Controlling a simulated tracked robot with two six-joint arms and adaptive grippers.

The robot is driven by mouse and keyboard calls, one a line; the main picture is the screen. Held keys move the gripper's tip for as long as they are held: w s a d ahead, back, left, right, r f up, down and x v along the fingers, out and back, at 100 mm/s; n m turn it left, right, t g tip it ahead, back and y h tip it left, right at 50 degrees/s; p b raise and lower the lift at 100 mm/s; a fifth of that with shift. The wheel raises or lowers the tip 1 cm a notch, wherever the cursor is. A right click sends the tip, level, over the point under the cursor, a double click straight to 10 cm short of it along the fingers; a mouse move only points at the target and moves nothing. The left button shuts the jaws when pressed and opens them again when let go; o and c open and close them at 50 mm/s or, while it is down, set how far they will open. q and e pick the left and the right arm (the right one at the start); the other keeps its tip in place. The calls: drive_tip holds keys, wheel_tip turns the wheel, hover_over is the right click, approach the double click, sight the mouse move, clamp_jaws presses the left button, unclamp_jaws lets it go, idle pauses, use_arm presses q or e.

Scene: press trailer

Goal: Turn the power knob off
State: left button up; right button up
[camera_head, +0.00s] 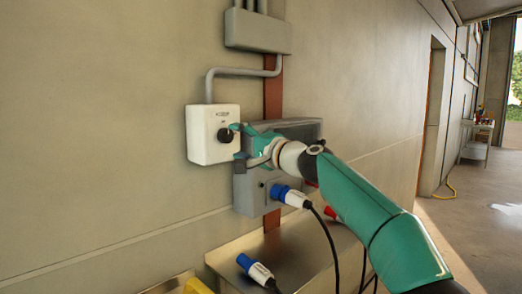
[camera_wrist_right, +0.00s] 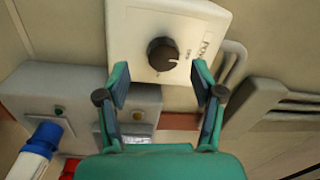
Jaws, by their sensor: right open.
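The power knob (camera_head: 225,135) is a round black knob on a white box (camera_head: 203,151) on the wall. In the wrist view the knob (camera_wrist_right: 162,54) shows a light pointer line facing right, towards small lettering on the box (camera_wrist_right: 132,22). The lettering is too small to read surely. My right gripper (camera_head: 237,141) reaches in from the right, close to the knob. In the wrist view my right gripper (camera_wrist_right: 161,82) is open and empty, its two teal fingers apart, with the knob ahead between their tips. I cannot tell whether either finger touches it. My left gripper is not in view.
A grey socket box (camera_head: 245,196) with a blue-and-white plug (camera_head: 290,196) sits just right of and below the white box. Another blue plug (camera_head: 255,270) lies on a metal surface (camera_head: 222,259) below. A conduit (camera_head: 209,82) runs above. The wall left is clear.

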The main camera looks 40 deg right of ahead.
drive_tip(key=s, duration=0.8)
drive_tip(key=shift+d+f, duration=0.3)
drive_tip(key=shift+f, duration=0.05)
